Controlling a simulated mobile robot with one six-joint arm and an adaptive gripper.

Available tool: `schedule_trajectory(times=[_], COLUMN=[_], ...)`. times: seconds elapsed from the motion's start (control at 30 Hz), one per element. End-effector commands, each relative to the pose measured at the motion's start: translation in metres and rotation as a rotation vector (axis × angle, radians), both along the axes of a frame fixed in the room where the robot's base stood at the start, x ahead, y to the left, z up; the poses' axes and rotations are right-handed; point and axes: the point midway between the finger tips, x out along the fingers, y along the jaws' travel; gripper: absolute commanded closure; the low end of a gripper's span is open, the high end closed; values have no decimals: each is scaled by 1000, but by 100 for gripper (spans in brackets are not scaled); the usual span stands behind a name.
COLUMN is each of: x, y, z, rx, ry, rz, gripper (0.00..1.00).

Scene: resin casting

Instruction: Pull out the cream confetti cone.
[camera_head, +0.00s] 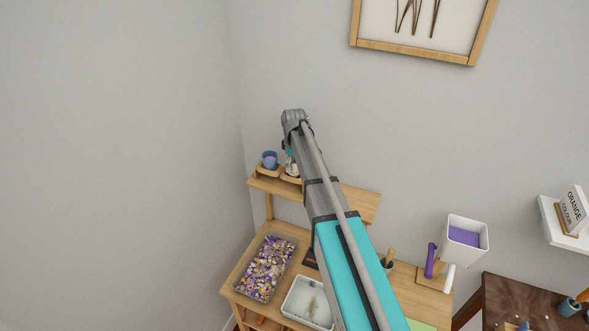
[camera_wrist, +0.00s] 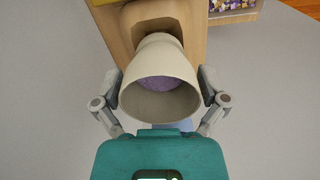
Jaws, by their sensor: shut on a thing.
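The cream confetti cone (camera_wrist: 165,105) fills the middle of the wrist view, its wide mouth facing my camera and purple confetti (camera_wrist: 168,83) inside. My gripper (camera_wrist: 163,84) is shut on it, one finger on each side. Its narrow end overlaps a wooden holder (camera_wrist: 190,22); I cannot tell whether it is still seated there. In the head view a small cream part of the cone (camera_head: 292,170) shows beside my arm, above the right-hand holder on the upper shelf. My arm hides most of my gripper there.
A blue cup (camera_head: 269,158) stands in another holder on the wooden shelf (camera_head: 358,203), close left. Below are a tray of mixed confetti (camera_head: 268,266) and a white basin (camera_head: 306,303). A purple-filled white container (camera_head: 467,237) is right. The grey wall is close behind.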

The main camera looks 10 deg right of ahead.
Motion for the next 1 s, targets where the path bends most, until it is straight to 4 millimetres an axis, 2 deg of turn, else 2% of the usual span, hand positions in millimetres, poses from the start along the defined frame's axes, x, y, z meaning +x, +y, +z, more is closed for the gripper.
schedule_trajectory(times=[1.0], x=[0], y=[0], z=[38], rx=[0], ry=[0], rz=[0], gripper=[64])
